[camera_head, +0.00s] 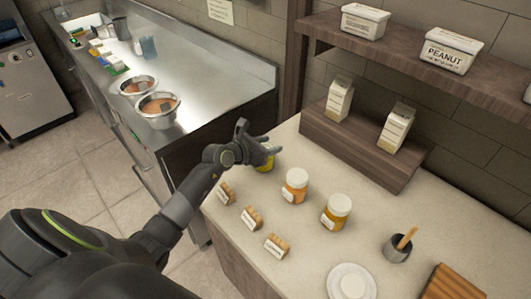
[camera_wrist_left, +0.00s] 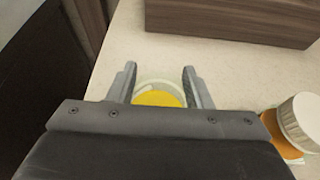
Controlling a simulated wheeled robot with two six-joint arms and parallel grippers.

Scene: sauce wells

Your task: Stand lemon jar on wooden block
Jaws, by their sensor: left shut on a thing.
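The lemon jar (camera_head: 265,162), yellow with a pale rim, is at the far left end of the pale counter. My left gripper (camera_head: 262,149) is shut on it and hides part of it. In the left wrist view the jar (camera_wrist_left: 159,97) is between the two fingers of the gripper (camera_wrist_left: 160,79). I cannot tell whether it touches the counter. Three small wooden blocks with white labels, the back one (camera_head: 226,193), the middle one (camera_head: 252,218) and the front one (camera_head: 276,246), stand along the counter's left edge. Their labels are too small to read. My right gripper is not in view.
An orange jar (camera_head: 295,187) and an amber jar (camera_head: 336,212), both white-lidded, stand right of the gripper. A dark wooden riser (camera_head: 362,146) with two cartons is behind. A white plate (camera_head: 336,287) and a dark cup (camera_head: 396,249) are nearer the front.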

